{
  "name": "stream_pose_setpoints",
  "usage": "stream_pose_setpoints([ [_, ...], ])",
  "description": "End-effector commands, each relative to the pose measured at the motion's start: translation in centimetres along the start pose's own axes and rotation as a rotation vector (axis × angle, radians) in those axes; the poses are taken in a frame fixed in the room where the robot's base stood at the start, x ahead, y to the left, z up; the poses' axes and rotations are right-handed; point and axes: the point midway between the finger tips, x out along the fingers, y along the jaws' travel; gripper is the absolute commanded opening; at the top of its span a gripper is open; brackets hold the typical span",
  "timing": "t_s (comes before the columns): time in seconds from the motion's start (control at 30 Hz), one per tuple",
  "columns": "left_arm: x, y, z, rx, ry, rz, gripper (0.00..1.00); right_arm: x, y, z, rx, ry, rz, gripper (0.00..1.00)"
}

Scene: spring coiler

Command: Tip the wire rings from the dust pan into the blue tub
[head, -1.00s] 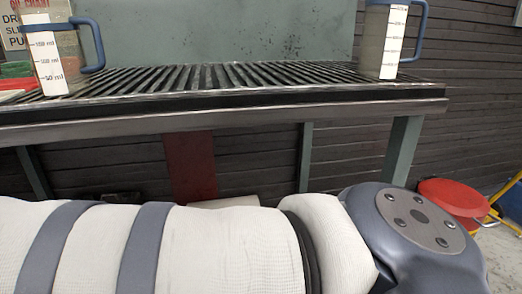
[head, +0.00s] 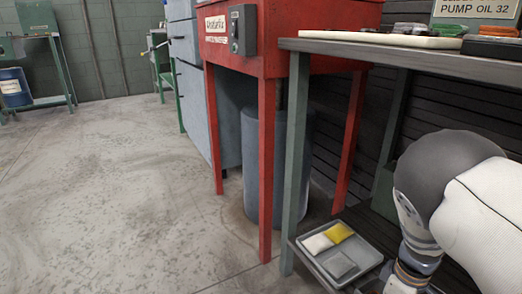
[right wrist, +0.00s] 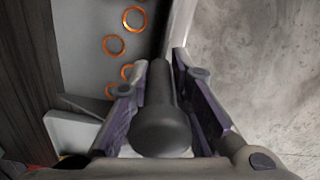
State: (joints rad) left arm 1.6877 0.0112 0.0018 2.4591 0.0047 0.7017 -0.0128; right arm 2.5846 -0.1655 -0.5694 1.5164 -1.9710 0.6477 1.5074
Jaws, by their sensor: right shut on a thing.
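In the right wrist view, my right gripper (right wrist: 160,95) is shut on the dark round handle (right wrist: 160,128) of the dust pan. The grey pan (right wrist: 75,25) lies beyond the fingers, with its pale rim (right wrist: 181,28) to the right. Several orange wire rings (right wrist: 113,45) lie loose in it. The fingers hide part of the pan. In the head view, a grey-blue round container (head: 290,150) stands on the floor behind the red legs; I cannot tell whether it is the blue tub. Neither gripper shows in the head view.
A red machine stand (head: 266,170) and a bench (head: 420,48) stand at the right. A grey tray (head: 375,258) with small packets sits on the bench's low shelf. A blue drum (head: 12,88) rests on a far rack. The floor (head: 110,180) at the left is open.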

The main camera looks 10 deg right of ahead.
Motion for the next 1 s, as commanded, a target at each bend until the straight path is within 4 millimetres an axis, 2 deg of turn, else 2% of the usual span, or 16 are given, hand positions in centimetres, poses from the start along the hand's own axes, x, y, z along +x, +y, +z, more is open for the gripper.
stream_pose_setpoints([
  [0.1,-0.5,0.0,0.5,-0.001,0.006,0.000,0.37,-1.8,0.0,0.0,-0.001,0.001,0.003,0.00],
  [0.33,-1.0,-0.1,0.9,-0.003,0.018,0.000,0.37,-4.1,0.0,0.0,-0.001,0.000,0.003,0.00],
  [0.47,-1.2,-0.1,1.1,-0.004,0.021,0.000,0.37,-4.6,0.0,0.0,-0.001,-0.001,0.005,0.00],
  [0.7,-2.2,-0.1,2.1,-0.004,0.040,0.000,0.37,-5.7,-0.1,0.0,-0.003,-0.025,0.131,0.00],
  [1.0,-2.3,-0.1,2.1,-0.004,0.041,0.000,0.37,-5.5,0.0,0.0,0.000,-0.032,0.161,0.00],
])
